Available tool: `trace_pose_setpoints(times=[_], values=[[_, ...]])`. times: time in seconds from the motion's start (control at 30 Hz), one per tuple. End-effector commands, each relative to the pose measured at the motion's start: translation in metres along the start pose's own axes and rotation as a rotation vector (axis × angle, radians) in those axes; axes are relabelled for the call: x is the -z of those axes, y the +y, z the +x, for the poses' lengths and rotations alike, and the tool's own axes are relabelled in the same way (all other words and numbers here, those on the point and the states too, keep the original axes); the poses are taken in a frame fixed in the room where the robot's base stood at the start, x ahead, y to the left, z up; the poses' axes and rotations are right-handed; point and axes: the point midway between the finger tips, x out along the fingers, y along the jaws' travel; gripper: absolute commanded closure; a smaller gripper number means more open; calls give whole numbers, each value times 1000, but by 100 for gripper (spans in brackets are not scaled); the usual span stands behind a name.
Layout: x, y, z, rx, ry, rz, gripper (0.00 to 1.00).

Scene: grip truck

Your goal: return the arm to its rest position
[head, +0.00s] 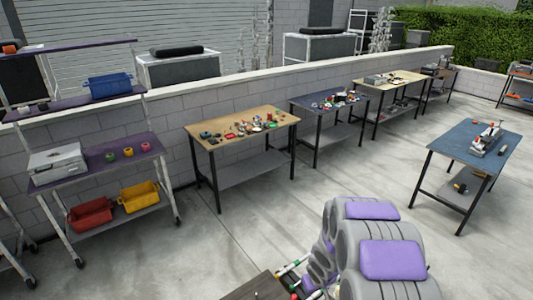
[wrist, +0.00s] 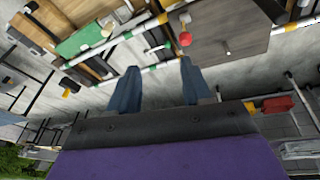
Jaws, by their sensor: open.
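My arm (head: 385,255), grey with purple pads, is raised at the bottom centre-right of the head view and looks folded near my body. My gripper (wrist: 160,82) shows in the wrist view with two blue fingers spread apart and nothing between them. The wrist view is tilted, with hedge at its lower left. I cannot make out the fingertips in the head view, where the arm hides that area.
White rails with coloured bands (wrist: 120,40), a green block (wrist: 80,42) and a dark board (wrist: 215,40) lie beyond the fingers. Worktables (head: 243,122) line the wall; a blue-topped table (head: 455,142) stands right. The concrete floor between is clear.

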Motion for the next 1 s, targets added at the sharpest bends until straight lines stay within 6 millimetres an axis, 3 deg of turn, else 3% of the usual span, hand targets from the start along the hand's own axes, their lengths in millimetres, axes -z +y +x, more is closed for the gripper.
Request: trace_pose_setpoints(times=[0.23, 0.47, 0.77, 1.0], values=[[-27, 17, -47, -98, -78, 75, 51], [-69, 14, -92, -138, -160, 151, 51], [-138, -16, -140, -126, -264, 250, 51], [-201, -57, -168, -64, -342, 313, 51]])
